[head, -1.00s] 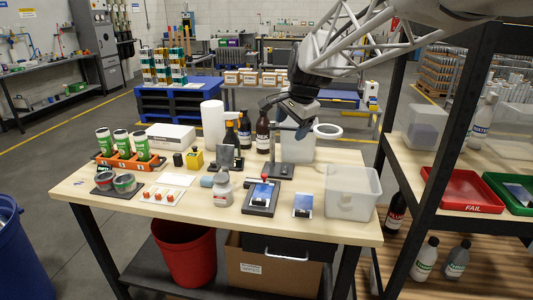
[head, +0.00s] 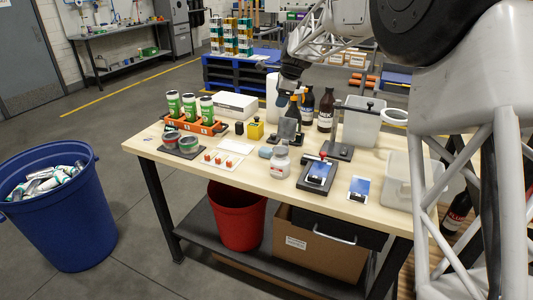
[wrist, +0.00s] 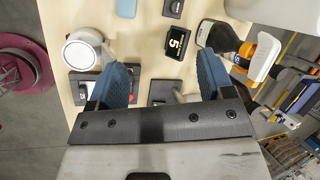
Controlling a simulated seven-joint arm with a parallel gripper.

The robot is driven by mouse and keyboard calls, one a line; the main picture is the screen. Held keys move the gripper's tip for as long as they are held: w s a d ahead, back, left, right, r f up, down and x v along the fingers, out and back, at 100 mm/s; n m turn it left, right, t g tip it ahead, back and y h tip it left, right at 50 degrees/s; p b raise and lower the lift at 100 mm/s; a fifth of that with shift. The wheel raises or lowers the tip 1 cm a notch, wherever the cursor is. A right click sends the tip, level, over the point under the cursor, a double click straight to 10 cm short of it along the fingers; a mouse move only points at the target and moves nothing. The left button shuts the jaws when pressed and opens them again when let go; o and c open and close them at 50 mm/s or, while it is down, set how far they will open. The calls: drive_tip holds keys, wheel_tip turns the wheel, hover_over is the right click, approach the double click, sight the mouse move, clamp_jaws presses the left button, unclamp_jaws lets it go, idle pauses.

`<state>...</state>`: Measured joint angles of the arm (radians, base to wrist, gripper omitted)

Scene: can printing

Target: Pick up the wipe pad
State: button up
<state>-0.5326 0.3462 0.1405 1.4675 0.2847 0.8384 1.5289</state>
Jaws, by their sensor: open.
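The small light blue pad (head: 265,152), which I take for the wipe pad, lies flat on the wooden table beside a white bottle (head: 280,161). It also shows at the top edge of the wrist view (wrist: 126,8), partly cut off. My gripper (head: 283,99) is above the back part of the table, near the dark bottles. In the wrist view my gripper (wrist: 160,80) has its two blue fingers wide apart, open and empty. The pad lies beyond the fingertips, not between them.
Dark bottles (head: 326,108) stand behind. An orange rack (head: 195,125) holds green cans at left.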

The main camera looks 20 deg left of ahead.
drive_tip(key=a+f+m+g+h, duration=0.1)
drive_tip(key=a+f+m, duration=0.1)
drive_tip(key=a+f, duration=0.45)
drive_tip(key=m+g+h, duration=0.1)
drive_tip(key=m+h, duration=0.1)
drive_tip(key=h, duration=0.1)
hover_over(264, 148)
drive_tip(key=f, duration=0.8)
drive_tip(key=shift+a+f, duration=0.1)
drive_tip(key=shift+a, duration=0.2)
drive_tip(key=shift+s+f+m, duration=0.1)
drive_tip(key=shift+f+m, duration=0.3)
drive_tip(key=shift+f, duration=0.15)
drive_tip(key=shift+d+f, duration=0.1)
drive_tip(key=shift+f, duration=1.15)
drive_tip(key=shift+d+f, duration=0.2)
drive_tip(key=shift+f, duration=2.4)
